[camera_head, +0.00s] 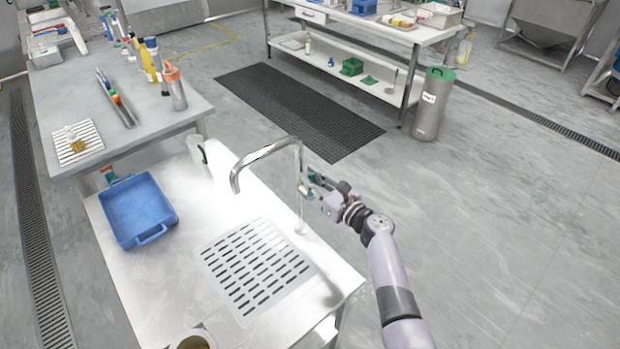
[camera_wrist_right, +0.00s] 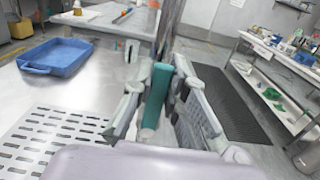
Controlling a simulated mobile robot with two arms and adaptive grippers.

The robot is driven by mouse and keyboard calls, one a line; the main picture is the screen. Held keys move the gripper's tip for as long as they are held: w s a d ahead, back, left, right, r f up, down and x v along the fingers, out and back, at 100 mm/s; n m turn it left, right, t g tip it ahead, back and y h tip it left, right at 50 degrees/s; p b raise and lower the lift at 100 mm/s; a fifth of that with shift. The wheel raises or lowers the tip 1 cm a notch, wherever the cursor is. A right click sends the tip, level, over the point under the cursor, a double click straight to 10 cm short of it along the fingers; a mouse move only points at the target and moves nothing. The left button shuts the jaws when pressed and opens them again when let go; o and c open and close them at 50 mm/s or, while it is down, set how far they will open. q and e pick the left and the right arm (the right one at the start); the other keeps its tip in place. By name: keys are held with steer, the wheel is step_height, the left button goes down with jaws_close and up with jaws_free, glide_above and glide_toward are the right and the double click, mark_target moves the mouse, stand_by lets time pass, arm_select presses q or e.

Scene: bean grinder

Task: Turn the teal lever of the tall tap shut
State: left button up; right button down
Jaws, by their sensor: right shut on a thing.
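The tall tap (camera_head: 270,152) is a silver column with a curved spout, standing on the right edge of the steel sink table. Its teal lever (camera_wrist_right: 158,88) stands between the two fingers in the right wrist view. My right gripper (camera_head: 312,182) comes in from the right at the tap's column; in its wrist view the fingers (camera_wrist_right: 160,100) flank the lever and are shut on it. In the head view the gripper hides most of the lever. My left gripper is not in view.
A perforated drain plate (camera_head: 256,268) lies in front of the tap. A blue tray (camera_head: 138,210) sits at the table's left. A dark floor mat (camera_head: 297,108) and a steel bin (camera_head: 432,105) lie beyond. The floor right of the tap is clear.

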steer(key=shift+f, duration=0.1)
steer(key=c, duration=1.6)
jaws_free()
steer(key=shift+o, duration=0.2)
steer(key=shift+s+d, duration=0.15)
steer(key=v, duration=1.1)
steer(key=shift+s+d, duration=0.15)
steer(key=shift+s, duration=0.1)
